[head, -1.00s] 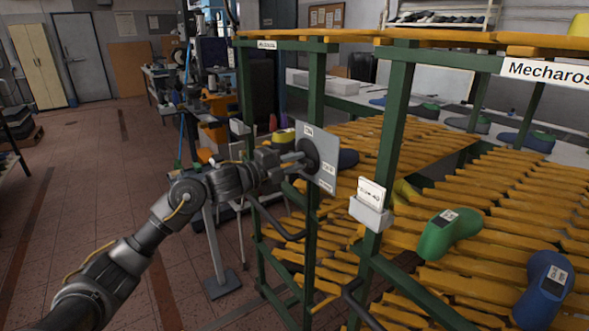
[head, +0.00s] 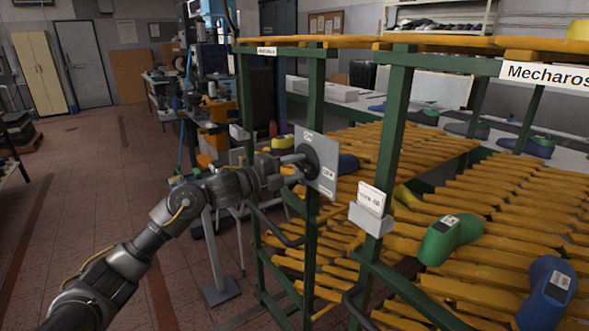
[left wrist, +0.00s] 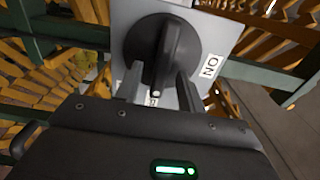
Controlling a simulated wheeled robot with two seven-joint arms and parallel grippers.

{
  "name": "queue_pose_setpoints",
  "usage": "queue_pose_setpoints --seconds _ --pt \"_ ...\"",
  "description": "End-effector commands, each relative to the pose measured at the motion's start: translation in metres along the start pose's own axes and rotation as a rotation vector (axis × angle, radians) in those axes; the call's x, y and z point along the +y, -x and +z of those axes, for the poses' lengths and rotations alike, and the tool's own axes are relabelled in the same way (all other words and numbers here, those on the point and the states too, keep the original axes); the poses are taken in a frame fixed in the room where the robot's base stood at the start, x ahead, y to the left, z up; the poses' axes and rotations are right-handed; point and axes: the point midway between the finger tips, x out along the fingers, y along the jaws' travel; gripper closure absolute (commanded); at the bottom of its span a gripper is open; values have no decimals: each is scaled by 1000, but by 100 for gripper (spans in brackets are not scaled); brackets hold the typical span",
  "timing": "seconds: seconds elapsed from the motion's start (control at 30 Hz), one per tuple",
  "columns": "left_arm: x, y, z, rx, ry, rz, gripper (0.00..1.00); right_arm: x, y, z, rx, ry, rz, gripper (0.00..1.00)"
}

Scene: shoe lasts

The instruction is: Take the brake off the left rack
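The left rack's brake is a round black knob (head: 309,159) with a raised handle on a grey plate (head: 329,158) fixed to a green rack post. In the left wrist view, the knob (left wrist: 167,48) has its handle (left wrist: 170,55) between the two fingers of my left gripper (left wrist: 160,88). The fingers are apart, with a gap on the left of the handle; contact on the right is unclear. An ON label (left wrist: 210,66) is right of the knob there; another label is partly hidden below. In the head view my left gripper (head: 292,168) is at the knob. My right gripper is not in view.
The green-framed rack (head: 393,120) with yellow slatted shelves fills the right. A green shoe last (head: 448,240) and a blue one (head: 546,290) lie on it. A white card holder (head: 370,215) and black curved bars stick out in front. The tiled floor at left is open.

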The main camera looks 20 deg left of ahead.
Motion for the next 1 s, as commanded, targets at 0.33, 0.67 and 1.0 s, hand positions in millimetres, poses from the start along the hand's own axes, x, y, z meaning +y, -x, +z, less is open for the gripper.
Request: queue_pose_setpoints --seconds 0.33,0.67,1.0 --pt "2 24 1 -1 -3 1 61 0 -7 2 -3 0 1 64" --pt "3 87 0 0 -2 2 61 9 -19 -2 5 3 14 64" --pt "0 108 -1 1 0 1 61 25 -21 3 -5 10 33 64"
